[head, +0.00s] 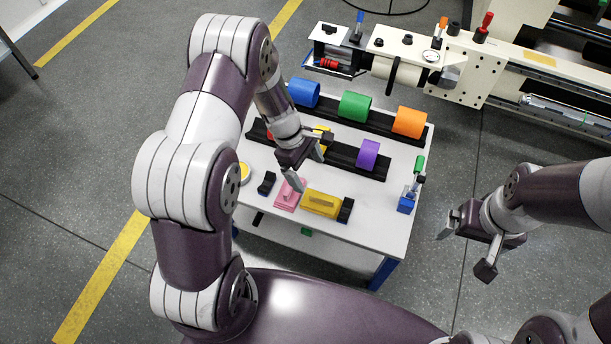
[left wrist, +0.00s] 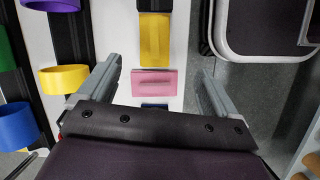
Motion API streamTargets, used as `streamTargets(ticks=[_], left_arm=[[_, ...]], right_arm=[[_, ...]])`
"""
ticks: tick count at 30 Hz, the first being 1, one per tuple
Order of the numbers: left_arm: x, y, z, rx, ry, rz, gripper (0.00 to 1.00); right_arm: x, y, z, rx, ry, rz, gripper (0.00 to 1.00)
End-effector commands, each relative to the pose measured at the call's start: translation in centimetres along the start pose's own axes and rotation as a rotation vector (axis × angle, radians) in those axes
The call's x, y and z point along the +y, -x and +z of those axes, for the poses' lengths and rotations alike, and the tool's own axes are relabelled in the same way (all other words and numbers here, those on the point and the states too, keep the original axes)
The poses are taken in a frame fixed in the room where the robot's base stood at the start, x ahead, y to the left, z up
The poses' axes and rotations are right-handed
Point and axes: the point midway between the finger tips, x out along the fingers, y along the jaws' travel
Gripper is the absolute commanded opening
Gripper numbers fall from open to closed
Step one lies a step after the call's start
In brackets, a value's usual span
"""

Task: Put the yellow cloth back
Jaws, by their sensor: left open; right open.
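The yellow cloth (head: 321,204) looks like a folded yellow pad with a raised strip, lying near the front edge of the white table (head: 385,225). It also shows at the top of the left wrist view (left wrist: 155,42), beyond a pink pad (left wrist: 154,83). My left gripper (head: 306,162) is open above the table, behind the pink pad. In the left wrist view the pink pad lies between the open fingers, apart from them, and the yellow cloth is farther off. My right gripper (head: 466,246) is open and empty, off the table to the right.
Black rails carry blue (head: 304,93), green (head: 355,106), orange (head: 409,122), purple (head: 368,153) and yellow rings. A black block (head: 346,210) adjoins the yellow cloth. A blue stand (head: 407,201) is at the table's right. A cream machine (head: 470,65) stands behind.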

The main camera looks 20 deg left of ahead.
Motion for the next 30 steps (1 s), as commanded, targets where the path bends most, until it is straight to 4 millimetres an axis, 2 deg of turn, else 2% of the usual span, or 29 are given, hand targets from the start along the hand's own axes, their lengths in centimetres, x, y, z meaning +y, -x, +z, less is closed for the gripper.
streamTargets(ticks=[1,3,6,9,11,15,30], left_arm=[[-0.7,2.7,1.1,0.046,-0.163,-0.005,0.92],[-3.0,6.6,2.7,0.129,-0.472,-0.035,0.92],[-7.0,10.9,4.5,0.237,-0.898,-0.092,0.92],[-10.4,13.2,5.6,0.312,-1.211,-0.147,0.92],[-11.6,13.8,5.8,0.338,-1.325,-0.17,0.92],[-12.6,14.2,6.0,0.353,-1.407,-0.192,0.92],[-12.5,14.1,5.9,0.349,-1.398,-0.191,0.92]], right_arm=[[0.0,0.1,0.0,0.0,0.0,0.0,0.97],[0.0,0.0,0.0,0.0,0.0,0.0,0.97],[0.0,0.0,0.0,0.0,0.0,0.0,0.97],[0.0,-0.1,0.0,0.0,0.0,0.0,0.97],[0.0,-0.1,0.0,0.0,0.0,0.0,0.97],[0.0,-0.1,0.0,0.0,0.0,0.0,0.97],[0.0,0.0,0.0,0.0,0.0,0.0,0.97]])
